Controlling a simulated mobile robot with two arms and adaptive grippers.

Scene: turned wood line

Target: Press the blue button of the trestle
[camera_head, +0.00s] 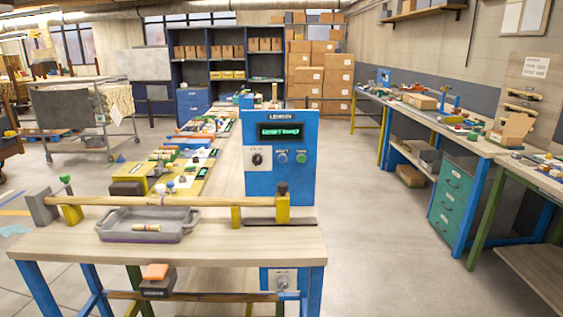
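A blue control box (279,178) stands upright at the right end of the near wooden-topped table (215,246), which has blue legs. On its front, a blue button (282,158) sits between a dark knob on a white plate (257,158) and a green button (300,157). A dark display with green text (280,132) is above them. The label over the blue button is too small to read surely. Neither gripper shows in this view, and nothing covers the buttons.
A wooden bar (165,201) runs across the near table on supports, in front of the box's lower part. A grey tray (148,226) holds a small wooden piece. An orange-topped switch (156,273) hangs at the front. Open floor (373,240) lies to the right.

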